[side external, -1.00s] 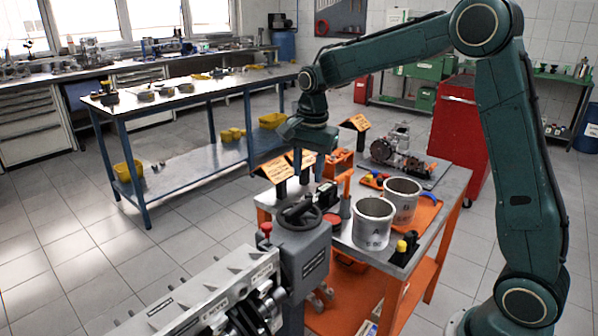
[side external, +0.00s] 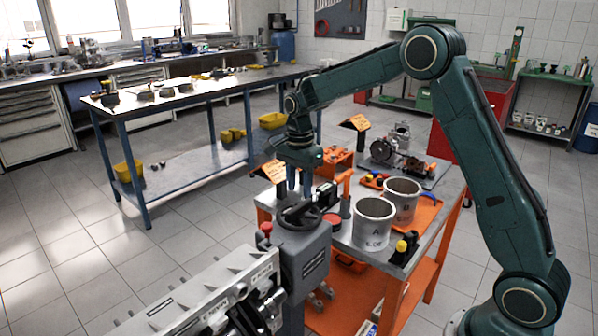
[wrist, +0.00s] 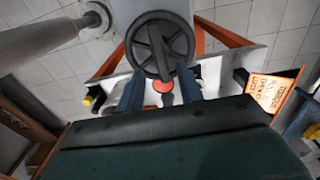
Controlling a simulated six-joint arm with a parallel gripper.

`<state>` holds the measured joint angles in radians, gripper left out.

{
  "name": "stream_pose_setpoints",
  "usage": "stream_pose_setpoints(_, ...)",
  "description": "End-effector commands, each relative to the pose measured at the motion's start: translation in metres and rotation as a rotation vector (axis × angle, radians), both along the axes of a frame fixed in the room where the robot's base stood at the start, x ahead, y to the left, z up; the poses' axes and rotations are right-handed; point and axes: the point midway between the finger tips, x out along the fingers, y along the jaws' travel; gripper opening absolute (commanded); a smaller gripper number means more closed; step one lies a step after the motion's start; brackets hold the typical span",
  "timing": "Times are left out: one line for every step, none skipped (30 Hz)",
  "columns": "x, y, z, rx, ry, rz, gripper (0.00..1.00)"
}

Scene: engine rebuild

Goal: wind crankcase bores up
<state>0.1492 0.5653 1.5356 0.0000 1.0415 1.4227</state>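The crankcase (side external: 205,295) is a pale grey block at the lower left of the side view, attached to a dark grey stand head (side external: 308,265). A black spoked handwheel (side external: 300,213) sits on top of that head. The handwheel (wrist: 160,48) also shows at the upper middle of the wrist view. My gripper (side external: 300,192) points down just behind the handwheel. In the wrist view its blue fingers (wrist: 160,92) are apart with nothing held between them. I cannot tell whether a finger touches the wheel. The crankcase bores are not clearly visible.
Two grey cylinder liners (side external: 374,222) stand on the orange-legged cart (side external: 428,240), right of the handwheel. A red-knobbed lever (side external: 265,228) stands left of the wheel. An orange sign (side external: 275,171) stands near my gripper. A long blue-legged table (side external: 200,100) is behind.

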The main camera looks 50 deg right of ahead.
Motion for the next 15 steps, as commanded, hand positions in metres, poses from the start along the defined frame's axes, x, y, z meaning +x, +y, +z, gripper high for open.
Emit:
stream_pose_setpoints(0.0, 0.0, -0.003, 0.0, 0.001, 0.0, 0.36)
stream_pose_setpoints(0.0, 0.0, -0.005, 0.0, 0.0, 0.0, 0.36)
stream_pose_setpoints(0.0, 0.0, -0.007, 0.0, 0.001, 0.001, 0.36)
stream_pose_setpoints(0.0, 0.0, -0.009, 0.0, 0.001, 0.001, 0.36)
stream_pose_setpoints(0.0, 0.0, -0.011, 0.0, 0.001, 0.001, 0.36)
stream_pose_setpoints(0.0, 0.0, -0.014, 0.0, 0.001, 0.001, 0.36)
stream_pose_setpoints(0.0, 0.0, -0.016, 0.0, 0.001, 0.001, 0.36)
stream_pose_setpoints(0.0, 0.0, -0.018, 0.0, 0.001, 0.001, 0.36)
stream_pose_setpoints(0.0, 0.0, -0.021, 0.0, 0.002, 0.001, 0.36)
stream_pose_setpoints(0.0, 0.0, -0.023, 0.0, 0.002, 0.001, 0.36)
stream_pose_setpoints(0.0, 0.0, -0.025, 0.0, 0.002, 0.001, 0.36)
stream_pose_setpoints(0.0, 0.0, -0.028, 0.0, 0.001, 0.001, 0.36)
stream_pose_setpoints(0.0, 0.0, -0.03, 0.0, 0.001, 0.001, 0.36)
stream_pose_setpoints(0.0, 0.0, -0.032, 0.0, 0.001, 0.001, 0.36)
stream_pose_setpoints(0.0, 0.0, -0.035, 0.0, 0.001, 0.001, 0.36)
